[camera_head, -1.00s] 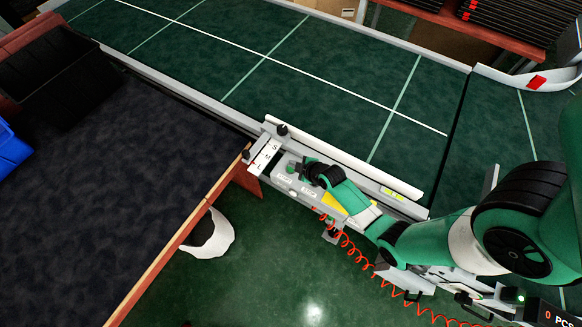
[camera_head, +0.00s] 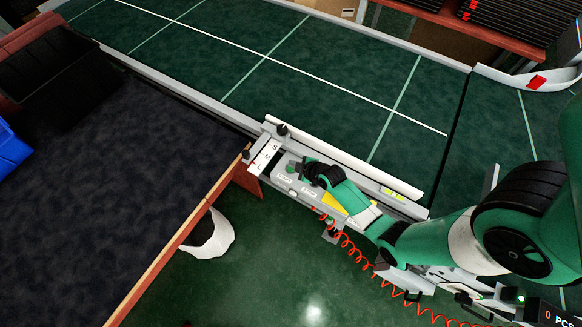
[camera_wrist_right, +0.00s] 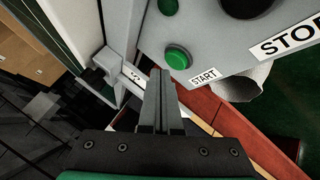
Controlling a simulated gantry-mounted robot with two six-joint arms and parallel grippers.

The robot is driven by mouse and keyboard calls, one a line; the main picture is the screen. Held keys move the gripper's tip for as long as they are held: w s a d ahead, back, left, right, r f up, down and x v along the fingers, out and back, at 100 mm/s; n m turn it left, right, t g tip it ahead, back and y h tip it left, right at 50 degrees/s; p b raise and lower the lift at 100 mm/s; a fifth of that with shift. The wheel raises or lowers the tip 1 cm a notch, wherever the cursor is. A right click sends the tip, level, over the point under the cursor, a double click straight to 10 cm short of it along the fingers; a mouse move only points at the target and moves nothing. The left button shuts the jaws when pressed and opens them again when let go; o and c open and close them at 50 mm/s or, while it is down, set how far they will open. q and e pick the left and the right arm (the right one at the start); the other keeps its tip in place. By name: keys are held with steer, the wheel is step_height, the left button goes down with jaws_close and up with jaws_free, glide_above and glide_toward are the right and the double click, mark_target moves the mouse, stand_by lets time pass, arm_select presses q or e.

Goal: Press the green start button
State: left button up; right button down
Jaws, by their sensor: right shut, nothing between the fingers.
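The round green start button (camera_wrist_right: 178,57) sits on a grey panel (camera_wrist_right: 212,48) in the right wrist view, beside a white START label (camera_wrist_right: 204,76). My right gripper (camera_wrist_right: 160,76) is shut and empty, its fingertips just short of the button in the picture. I cannot tell whether they touch it. In the head view my right gripper (camera_head: 304,170) is over the grey control box (camera_head: 292,184) at the conveyor's near edge; the arm covers part of the box. My left gripper is out of view.
A STOP label (camera_wrist_right: 288,38) and a dark round knob (camera_wrist_right: 246,5) are on the same panel. The green conveyor (camera_head: 300,80) is empty behind the box. A dark-topped table (camera_head: 110,170) stands left, with a black bin (camera_head: 60,85) on it. A red coiled cable (camera_head: 350,250) hangs below.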

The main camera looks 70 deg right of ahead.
steer(key=shift+f+b, duration=0.3)
steer(key=shift+f, duration=0.1)
